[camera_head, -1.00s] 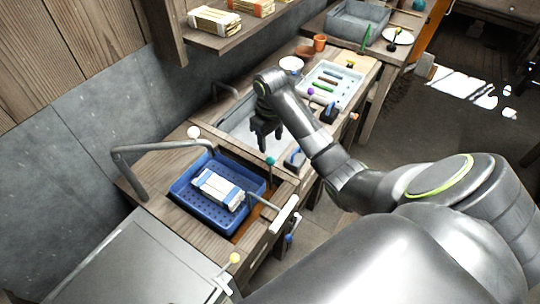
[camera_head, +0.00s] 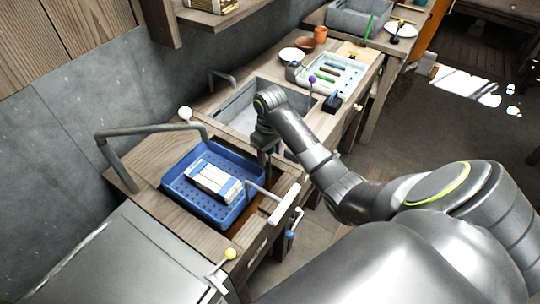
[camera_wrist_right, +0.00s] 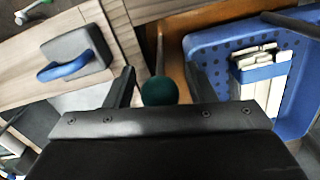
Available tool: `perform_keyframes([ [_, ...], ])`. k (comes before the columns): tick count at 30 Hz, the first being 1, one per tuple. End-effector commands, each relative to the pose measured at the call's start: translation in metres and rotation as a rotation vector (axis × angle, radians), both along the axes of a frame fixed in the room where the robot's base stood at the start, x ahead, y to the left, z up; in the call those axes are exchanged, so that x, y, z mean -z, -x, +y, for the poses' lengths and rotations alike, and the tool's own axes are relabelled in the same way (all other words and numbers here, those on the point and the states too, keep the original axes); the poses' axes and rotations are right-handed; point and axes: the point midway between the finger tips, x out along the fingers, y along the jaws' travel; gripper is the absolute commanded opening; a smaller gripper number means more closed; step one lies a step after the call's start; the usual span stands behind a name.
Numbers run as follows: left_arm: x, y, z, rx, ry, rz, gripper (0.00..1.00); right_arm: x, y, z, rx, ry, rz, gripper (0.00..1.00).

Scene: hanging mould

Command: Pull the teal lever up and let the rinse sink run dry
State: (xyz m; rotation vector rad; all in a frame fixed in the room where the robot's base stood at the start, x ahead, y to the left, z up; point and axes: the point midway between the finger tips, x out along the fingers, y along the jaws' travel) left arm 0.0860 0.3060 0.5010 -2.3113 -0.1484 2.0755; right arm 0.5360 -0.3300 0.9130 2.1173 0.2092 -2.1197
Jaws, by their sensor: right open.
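The teal lever shows in the right wrist view as a round teal knob (camera_wrist_right: 158,92) on a thin rod, between the two fingers of my right gripper (camera_wrist_right: 160,72). The fingers are apart, one on each side of the knob, and not closed on it. In the head view my right gripper (camera_head: 264,154) points down at the front edge of the counter and hides the knob. The grey rinse sink (camera_head: 232,115) lies behind my right arm, which covers part of it. I cannot tell its water level. My left gripper is not in view.
A blue perforated basket (camera_head: 180,190) with a banded white bundle (camera_head: 213,181) sits just left of the gripper. A bent grey pipe (camera_head: 150,131) arches nearby. A yellow-knobbed lever (camera_head: 230,254) stands in front. A blue-handled grey block (camera_wrist_right: 75,58) lies beside the teal knob.

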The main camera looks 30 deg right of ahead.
Motion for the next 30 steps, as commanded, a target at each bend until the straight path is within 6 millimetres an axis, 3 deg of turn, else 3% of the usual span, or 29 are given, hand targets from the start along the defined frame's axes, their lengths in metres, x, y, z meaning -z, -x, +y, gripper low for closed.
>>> perform_keyframes([
  [11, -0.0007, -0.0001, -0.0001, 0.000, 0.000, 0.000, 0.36, 0.0067, 0.0003, -0.0002, 0.000, 0.001, 0.000, 0.50],
  [23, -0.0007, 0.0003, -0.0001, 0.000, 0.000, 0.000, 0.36, 0.0065, 0.0003, -0.0002, 0.000, 0.001, 0.000, 0.00],
  [30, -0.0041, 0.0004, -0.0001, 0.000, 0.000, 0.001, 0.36, 0.0032, 0.0002, -0.0001, 0.000, 0.001, 0.000, 0.00],
])
